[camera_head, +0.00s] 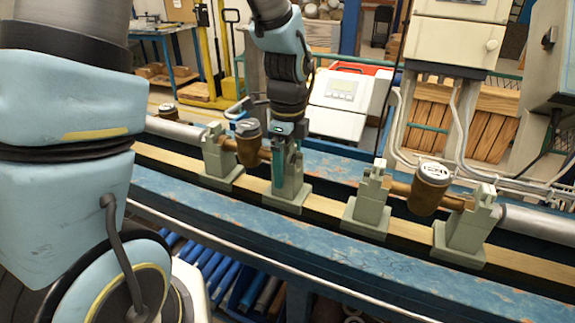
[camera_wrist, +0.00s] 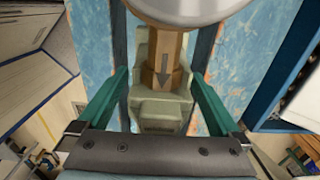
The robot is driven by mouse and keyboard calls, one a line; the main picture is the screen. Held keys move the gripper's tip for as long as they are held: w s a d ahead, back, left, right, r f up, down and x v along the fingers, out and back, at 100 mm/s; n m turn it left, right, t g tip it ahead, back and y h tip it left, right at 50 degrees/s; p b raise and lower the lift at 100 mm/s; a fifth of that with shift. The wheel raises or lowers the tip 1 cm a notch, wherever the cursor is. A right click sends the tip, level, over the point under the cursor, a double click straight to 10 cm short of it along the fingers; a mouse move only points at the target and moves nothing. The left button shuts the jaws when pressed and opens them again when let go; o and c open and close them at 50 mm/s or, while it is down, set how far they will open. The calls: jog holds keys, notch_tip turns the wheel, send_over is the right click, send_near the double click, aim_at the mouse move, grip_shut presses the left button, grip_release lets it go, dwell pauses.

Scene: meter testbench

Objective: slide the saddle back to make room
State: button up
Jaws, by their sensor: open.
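A grey-green saddle (camera_head: 292,196) stands on the bench rail in the head view, right of a brown meter (camera_head: 249,150). My gripper (camera_head: 286,168) is lowered over this saddle from above, with its teal fingers open. In the wrist view the saddle (camera_wrist: 160,110) lies between the fingers of my gripper (camera_wrist: 160,74), with visible gaps on both sides. A brass pipe end (camera_wrist: 163,72) with an arrow rests in or over the saddle's top. The round meter top (camera_wrist: 175,8) is at the upper edge. I cannot tell exactly how the pipe end meets the saddle.
Another saddle (camera_head: 221,160) stands left of the brown meter. To the right, a second meter (camera_head: 429,190) sits between two more saddles, one at its left (camera_head: 367,208) and one at its right (camera_head: 467,232). The blue bench top (camera_head: 330,250) in front is clear.

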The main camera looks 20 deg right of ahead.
jog(key=shift+f, duration=0.55)
grip_shut()
dwell(0.5)
